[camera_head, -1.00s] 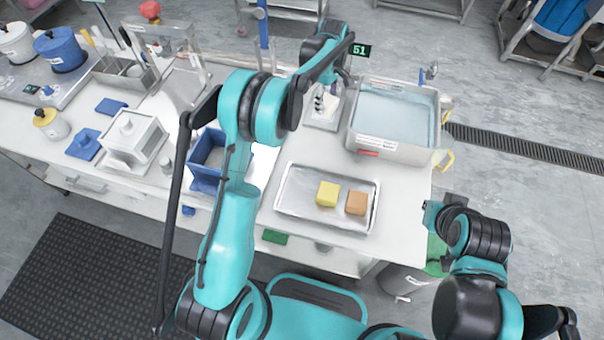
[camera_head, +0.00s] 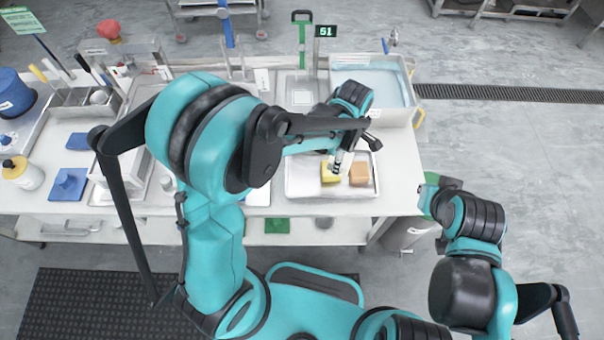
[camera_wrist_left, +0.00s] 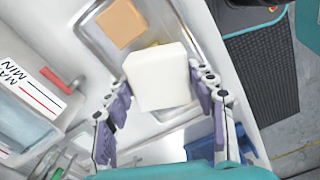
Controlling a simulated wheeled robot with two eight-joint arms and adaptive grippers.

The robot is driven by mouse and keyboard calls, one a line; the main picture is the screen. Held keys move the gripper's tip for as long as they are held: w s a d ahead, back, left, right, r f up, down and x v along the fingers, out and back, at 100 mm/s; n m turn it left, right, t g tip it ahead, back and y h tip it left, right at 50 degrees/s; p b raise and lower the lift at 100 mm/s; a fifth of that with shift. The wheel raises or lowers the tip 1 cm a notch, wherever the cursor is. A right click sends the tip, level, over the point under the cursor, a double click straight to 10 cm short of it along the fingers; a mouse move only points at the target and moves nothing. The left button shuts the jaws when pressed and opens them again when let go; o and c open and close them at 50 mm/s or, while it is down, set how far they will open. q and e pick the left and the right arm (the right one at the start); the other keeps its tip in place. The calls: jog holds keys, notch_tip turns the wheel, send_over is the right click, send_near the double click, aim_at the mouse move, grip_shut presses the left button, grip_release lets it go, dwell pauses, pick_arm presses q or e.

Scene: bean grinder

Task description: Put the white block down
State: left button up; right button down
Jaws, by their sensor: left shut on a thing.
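My left gripper (camera_wrist_left: 160,82) is shut on the white block (camera_wrist_left: 160,75), which fills the space between its purple fingers in the left wrist view. In the head view this gripper (camera_head: 341,154) hangs over the metal tray (camera_head: 303,180), and the white block is too small and covered to make out clearly. The tray holds a yellow block (camera_head: 329,175) and an orange block (camera_head: 359,175) side by side. The left wrist view shows the orange block (camera_wrist_left: 119,24) beyond the white one; the yellow block is mostly hidden. My right gripper (camera_head: 430,196) is off the table's right edge, its fingers unclear.
A water basin (camera_head: 372,88) stands behind the tray, near a small display (camera_head: 326,31). A blue-lidded pot (camera_head: 14,92), a yellow-capped bottle (camera_head: 22,173) and a blue item (camera_head: 68,184) are at the left. The tray's left part is bare.

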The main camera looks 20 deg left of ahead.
pick_arm(q)
jog(key=b, duration=0.3)
send_over(303, 175)
notch_tip(303, 175, down, 7)
jog(key=shift+d+r, duration=0.1)
jog(key=shift+r, duration=0.05)
notch_tip(303, 175, down, 4)
jog(key=shift+f+b, duration=0.1)
jog(key=shift+b, duration=0.7)
jog(key=o, duration=0.9)
jog(key=shift+f, duration=0.1)
jog(key=shift+c, duration=0.2)
jog(key=o, duration=0.4)
jog(key=shift+r, duration=0.2)
